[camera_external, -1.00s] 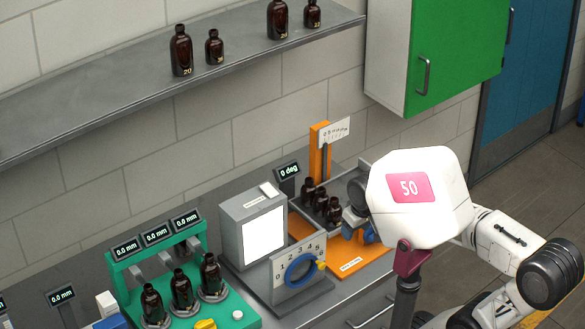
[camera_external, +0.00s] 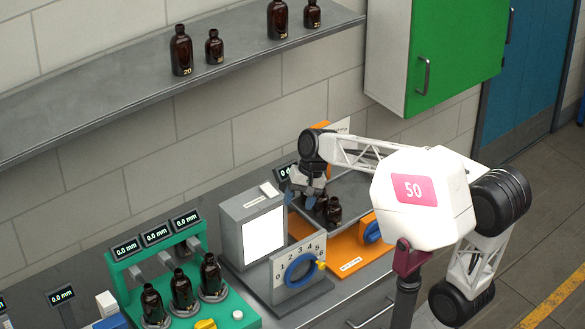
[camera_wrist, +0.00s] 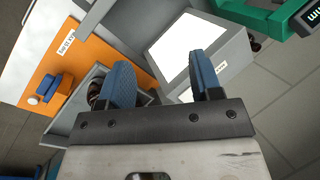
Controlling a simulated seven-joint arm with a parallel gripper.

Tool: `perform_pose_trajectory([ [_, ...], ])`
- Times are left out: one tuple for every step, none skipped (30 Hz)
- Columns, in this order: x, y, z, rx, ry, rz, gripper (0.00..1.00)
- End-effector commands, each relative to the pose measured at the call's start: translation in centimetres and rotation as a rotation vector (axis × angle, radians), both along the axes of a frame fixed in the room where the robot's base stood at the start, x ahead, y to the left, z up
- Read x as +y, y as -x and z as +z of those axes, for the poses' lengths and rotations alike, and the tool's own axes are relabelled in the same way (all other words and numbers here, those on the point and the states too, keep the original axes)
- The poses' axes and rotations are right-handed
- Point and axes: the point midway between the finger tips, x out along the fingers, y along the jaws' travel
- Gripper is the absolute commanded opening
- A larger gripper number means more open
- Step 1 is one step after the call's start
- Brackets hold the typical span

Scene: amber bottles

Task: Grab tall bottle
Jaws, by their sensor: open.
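My gripper (camera_external: 308,188) is over the back left part of the tray on the orange-based station, close to small dark amber bottles (camera_external: 333,212). It hides part of that group. In the wrist view, my gripper's blue fingers (camera_wrist: 160,72) are apart with nothing between them. A dark bottle (camera_wrist: 94,92) shows partly behind the left finger. Taller amber bottles stand on the wall shelf, one at left (camera_external: 181,52) and one at right (camera_external: 278,20), each beside a shorter one. Several amber bottles (camera_external: 182,290) stand in the green fixture. I cannot tell which one is the tall bottle.
A grey box with a white lit panel (camera_external: 263,234) stands left of the tray (camera_external: 368,190). A numbered dial plate (camera_external: 299,270) is in front. The green fixture (camera_external: 238,318) is at lower left. The shelf (camera_external: 110,104) runs along the wall above.

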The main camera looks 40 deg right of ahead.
Motion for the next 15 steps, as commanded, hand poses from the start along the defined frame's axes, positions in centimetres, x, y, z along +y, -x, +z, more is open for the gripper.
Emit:
perform_pose_trajectory([
  [0.6, -1.3, 0.0, 0.026, -0.026, -0.024, 0.59],
  [1.0, -2.0, 0.1, 0.04, -0.043, -0.041, 0.59],
  [1.5, -2.9, 0.2, 0.059, -0.066, -0.062, 0.59],
  [1.9, -3.6, 0.2, 0.075, -0.083, -0.079, 0.59],
  [2.2, -4.3, 0.3, 0.09, -0.1, -0.095, 0.59],
  [2.7, -5.3, 0.3, 0.112, -0.122, -0.116, 0.59],
  [3.1, -6.0, 0.4, 0.127, -0.139, -0.132, 0.59],
  [3.5, -6.7, 0.3, 0.145, -0.155, -0.149, 0.59],
  [4.0, -7.7, 0.4, 0.165, -0.177, -0.17, 0.59],
  [4.4, -8.4, 0.4, 0.182, -0.193, -0.186, 0.59],
  [4.7, -9.1, 0.4, 0.2, -0.209, -0.2, 0.59],
  [5.2, -10.1, 0.4, 0.222, -0.23, -0.221, 0.59],
  [5.6, -10.8, 0.3, 0.24, -0.245, -0.236, 0.59],
  [6.0, -11.5, 0.4, 0.256, -0.261, -0.252, 0.59],
  [6.5, -12.5, 0.3, 0.28, -0.283, -0.271, 0.59],
])
